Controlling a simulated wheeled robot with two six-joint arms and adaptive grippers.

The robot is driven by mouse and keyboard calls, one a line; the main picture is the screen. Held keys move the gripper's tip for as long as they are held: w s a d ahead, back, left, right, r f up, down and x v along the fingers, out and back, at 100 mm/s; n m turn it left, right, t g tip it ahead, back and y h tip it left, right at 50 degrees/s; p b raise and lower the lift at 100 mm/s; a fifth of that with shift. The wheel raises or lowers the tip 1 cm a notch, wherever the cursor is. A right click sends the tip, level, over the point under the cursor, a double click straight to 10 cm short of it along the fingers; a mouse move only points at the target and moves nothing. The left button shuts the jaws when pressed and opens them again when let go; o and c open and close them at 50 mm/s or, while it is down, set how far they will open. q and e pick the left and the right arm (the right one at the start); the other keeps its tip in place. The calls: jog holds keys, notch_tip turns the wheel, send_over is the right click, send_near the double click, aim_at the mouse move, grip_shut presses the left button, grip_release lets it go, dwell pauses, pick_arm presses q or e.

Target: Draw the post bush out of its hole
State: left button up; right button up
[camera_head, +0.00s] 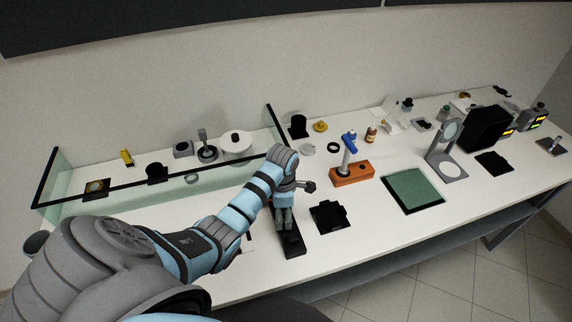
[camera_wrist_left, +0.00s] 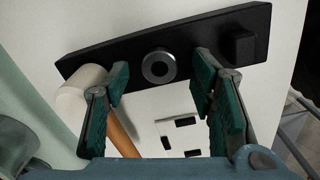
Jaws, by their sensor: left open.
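The post bush (camera_wrist_left: 158,67) shows in the left wrist view as a grey metal ring with a dark centre, set in a long black bar-shaped block (camera_wrist_left: 105,63). How far it stands out of its hole is hard to tell from above. My left gripper (camera_wrist_left: 160,76) is open and empty, one green-padded finger on each side of the bush, with gaps between. In the head view my left gripper (camera_head: 285,220) points down over the black block (camera_head: 292,247), and the bush is hidden there. My right gripper is not in view.
A mallet (camera_wrist_left: 80,90) with a pale head lies beside the block. A black plate (camera_head: 330,216) lies right of my gripper. An orange block (camera_head: 351,176) with a blue-topped post stands behind. A glass screen (camera_head: 225,177) runs along the left.

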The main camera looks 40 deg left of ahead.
aim_at(284, 216)
pick_arm(q)
jog(key=shift+c, duration=0.6)
grip_shut()
jog(key=shift+r, duration=3.4)
jog(key=shift+f, duration=0.1)
